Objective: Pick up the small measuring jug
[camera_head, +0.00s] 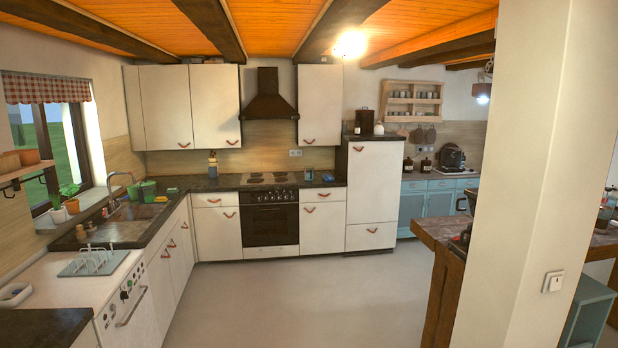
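I cannot make out the small measuring jug for certain from here. A small bluish, glassy-looking item (309,174) stands on the dark counter just right of the stove; it is too small to tell what it is. A partly cut-off clear vessel (606,212) stands on the wooden table at the right edge, behind the pillar. Neither of my grippers is in view.
The grey floor (300,300) is open in the middle. Cabinets and a sink (135,210) line the left. A stove (270,215) is at the back. A white pillar (545,150) and wooden table (440,232) block the right. A blue stool (590,300) stands beyond the pillar.

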